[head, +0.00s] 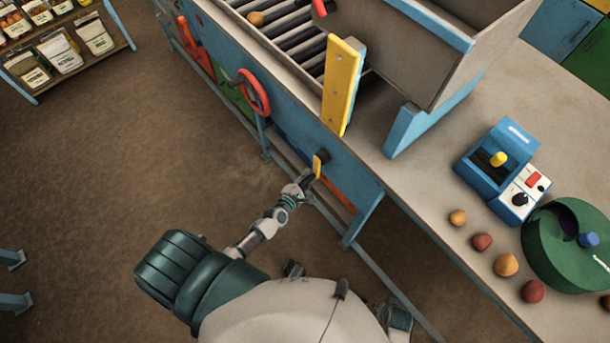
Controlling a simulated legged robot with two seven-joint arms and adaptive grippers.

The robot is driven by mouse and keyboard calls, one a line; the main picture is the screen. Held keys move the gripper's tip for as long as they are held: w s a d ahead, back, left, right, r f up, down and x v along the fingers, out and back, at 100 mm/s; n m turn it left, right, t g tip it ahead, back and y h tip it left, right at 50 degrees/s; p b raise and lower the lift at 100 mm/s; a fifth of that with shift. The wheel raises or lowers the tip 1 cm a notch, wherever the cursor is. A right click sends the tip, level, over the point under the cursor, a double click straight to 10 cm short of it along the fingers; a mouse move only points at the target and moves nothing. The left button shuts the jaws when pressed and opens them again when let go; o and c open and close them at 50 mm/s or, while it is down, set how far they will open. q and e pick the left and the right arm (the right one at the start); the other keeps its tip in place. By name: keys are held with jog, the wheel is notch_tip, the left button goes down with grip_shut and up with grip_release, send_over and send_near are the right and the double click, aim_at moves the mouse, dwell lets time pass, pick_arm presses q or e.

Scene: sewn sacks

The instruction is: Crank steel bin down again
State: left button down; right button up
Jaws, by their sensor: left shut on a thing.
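The steel bin (425,55), grey with blue edging, sits on the bench at the top right. Its near wall slants and the bin looks tilted; its top is cut off by the picture edge. A small yellow crank handle (319,166) sticks out of the blue side panel below the bench top. My left gripper (309,178) reaches it from below and is shut on it; the fingers are small and partly hidden. My right gripper is not in view.
A red handwheel (254,92) juts from the bench side, left of the crank. A yellow upright plate (342,85) stands at the bench edge. A blue control box (498,170), a green drum (566,246) and several potatoes (506,265) lie right.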

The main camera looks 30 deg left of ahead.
pick_arm(q)
jog(key=shift+w+d+r, duration=0.1)
jog(key=shift+d+r, duration=0.2)
jog(key=shift+d, duration=0.25)
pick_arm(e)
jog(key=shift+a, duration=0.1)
pick_arm(q)
jog(key=c, duration=0.9)
grip_release()
jog(key=shift+d, duration=0.2)
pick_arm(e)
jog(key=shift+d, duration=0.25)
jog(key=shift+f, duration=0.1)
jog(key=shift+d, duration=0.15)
pick_arm(q)
jog(key=shift+s+f, duration=0.1)
jog(key=shift+s, duration=0.2)
jog(key=a+v, duration=0.1)
jog(key=v, duration=1)
jog(key=shift+s, duration=0.2)
